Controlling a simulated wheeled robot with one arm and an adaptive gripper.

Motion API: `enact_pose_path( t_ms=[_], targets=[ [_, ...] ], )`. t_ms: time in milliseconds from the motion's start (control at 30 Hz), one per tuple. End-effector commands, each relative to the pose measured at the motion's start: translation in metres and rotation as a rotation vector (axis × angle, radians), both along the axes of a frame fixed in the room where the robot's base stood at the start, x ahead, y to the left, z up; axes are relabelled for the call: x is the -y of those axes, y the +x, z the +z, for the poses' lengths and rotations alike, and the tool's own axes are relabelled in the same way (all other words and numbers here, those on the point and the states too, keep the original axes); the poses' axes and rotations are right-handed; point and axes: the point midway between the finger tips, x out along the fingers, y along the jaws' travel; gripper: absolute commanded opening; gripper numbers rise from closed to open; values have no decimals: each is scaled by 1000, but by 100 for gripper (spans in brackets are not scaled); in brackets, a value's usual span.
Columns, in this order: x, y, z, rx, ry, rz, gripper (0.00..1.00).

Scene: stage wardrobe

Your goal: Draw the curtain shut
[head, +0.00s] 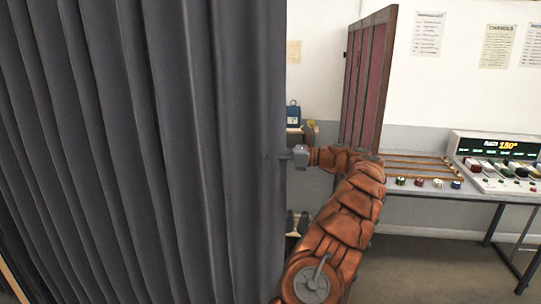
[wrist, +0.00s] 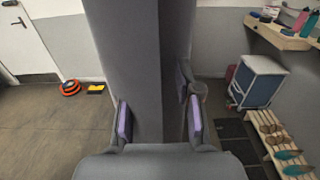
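The curtain (head: 150,150) is dark grey, pleated and hangs across the left half of the head view. Its right edge is near the picture's middle. My gripper (head: 286,155) is at that edge, at about mid-height. In the wrist view the curtain's edge fold (wrist: 145,70) hangs upright between the two purple-padded fingers of my gripper (wrist: 159,119). The fingers are wide apart, one on each side of the fold, with a small gap seeming to show at each pad. A grey piece (wrist: 186,80) sits beside the fold near the right finger. Whether anything touches is unclear.
A tall reddish panel (head: 368,80) stands behind my arm. A table (head: 440,190) with a control console (head: 500,160) is at the right. Floor (wrist: 50,135) at left is mostly clear.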

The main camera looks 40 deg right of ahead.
Motion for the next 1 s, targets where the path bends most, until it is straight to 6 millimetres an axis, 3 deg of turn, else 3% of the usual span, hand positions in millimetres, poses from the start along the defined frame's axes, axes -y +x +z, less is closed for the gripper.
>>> enact_pose_path(
  t_ms=[267, 700, 1000],
  targets=[
    [1, -1, 15, 1, -1, -2, 33],
    [1, -1, 85, 0, -1, -1, 33],
    [0, -1, 100, 0, 0, 0, 33]
  ],
)
